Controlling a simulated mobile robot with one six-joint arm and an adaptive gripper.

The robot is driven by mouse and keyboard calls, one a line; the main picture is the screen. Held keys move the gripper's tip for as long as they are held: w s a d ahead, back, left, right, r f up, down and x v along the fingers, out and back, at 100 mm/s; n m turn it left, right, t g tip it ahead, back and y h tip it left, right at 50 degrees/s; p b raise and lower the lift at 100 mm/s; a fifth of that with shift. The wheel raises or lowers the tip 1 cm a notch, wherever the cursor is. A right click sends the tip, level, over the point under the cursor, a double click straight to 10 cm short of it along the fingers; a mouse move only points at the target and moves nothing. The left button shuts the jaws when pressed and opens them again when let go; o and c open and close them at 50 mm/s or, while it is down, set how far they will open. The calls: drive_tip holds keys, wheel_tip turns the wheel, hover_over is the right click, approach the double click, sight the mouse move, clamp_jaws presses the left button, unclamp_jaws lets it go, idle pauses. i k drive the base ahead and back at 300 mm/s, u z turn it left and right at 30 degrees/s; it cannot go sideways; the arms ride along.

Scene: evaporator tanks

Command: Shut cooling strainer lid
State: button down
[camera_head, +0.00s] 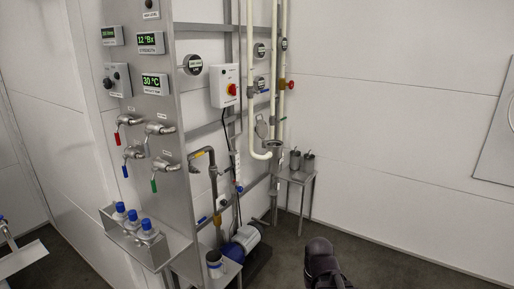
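A small grey round fitting (271,143) sits on the pipework at the back, at the lower end of the cream pipes. A grey disc (262,127) stands raised above and beside it, like an opened lid. This may be the cooling strainer and its lid, but no label is readable there. A dark rounded part of my own arm shows at the bottom, right of centre. No gripper fingers can be made out, and nothing of mine touches the fitting.
A small metal stand (297,177) with two grey cups is right of the pipes. The steel panel (160,70) carries displays and valves. A shelf with blue-capped bottles (133,222) and a blue pump (243,243) are lower. The floor at right is clear.

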sight(261, 126)
drive_tip(key=z, duration=0.25)
drive_tip(key=i, duration=3.65)
drive_tip(key=z, duration=0.1)
